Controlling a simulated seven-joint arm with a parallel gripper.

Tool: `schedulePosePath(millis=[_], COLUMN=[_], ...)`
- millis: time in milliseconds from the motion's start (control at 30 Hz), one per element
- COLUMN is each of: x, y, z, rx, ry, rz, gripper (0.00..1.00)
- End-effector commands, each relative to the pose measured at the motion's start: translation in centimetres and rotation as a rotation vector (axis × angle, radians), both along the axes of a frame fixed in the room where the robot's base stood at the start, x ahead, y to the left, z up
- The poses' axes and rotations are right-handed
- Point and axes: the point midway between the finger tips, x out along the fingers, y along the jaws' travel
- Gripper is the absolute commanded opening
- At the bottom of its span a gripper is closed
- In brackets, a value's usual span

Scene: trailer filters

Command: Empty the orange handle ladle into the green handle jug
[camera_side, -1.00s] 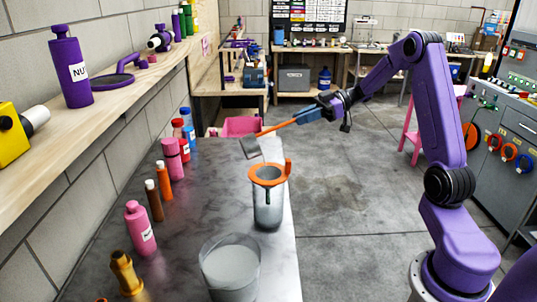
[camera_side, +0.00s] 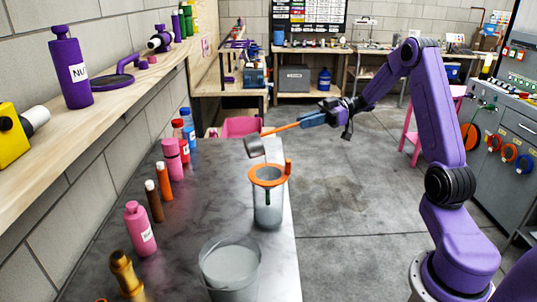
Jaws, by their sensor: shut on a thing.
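My gripper (camera_side: 316,118) has blue fingers and is shut on the orange handle of the ladle (camera_side: 284,128). The ladle's grey cup (camera_side: 254,146) hangs at the left end of the handle, above and slightly left of a clear jug (camera_side: 268,210). The cup is apart from the jug, and its contents cannot be made out. The jug stands upright near the counter's right edge. It has an orange rim and an orange grip, with a dark strip on its front. I see no clearly green handle on it.
A clear tub (camera_side: 230,272) of pale liquid stands in front of the jug on the grey counter (camera_side: 205,205). Several bottles, including a pink one (camera_side: 140,228), line the wall side. A wooden shelf (camera_side: 110,115) runs along the left wall. Open floor lies right of the counter.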

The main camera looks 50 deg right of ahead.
Motion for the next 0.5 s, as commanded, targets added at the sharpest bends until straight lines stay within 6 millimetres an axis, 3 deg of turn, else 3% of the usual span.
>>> schedulePosePath(millis=[500], x=[-0.3], y=[-0.5], z=[-0.72], rx=[0.043], ry=[-0.024], rz=[0.0], gripper=[0.0])
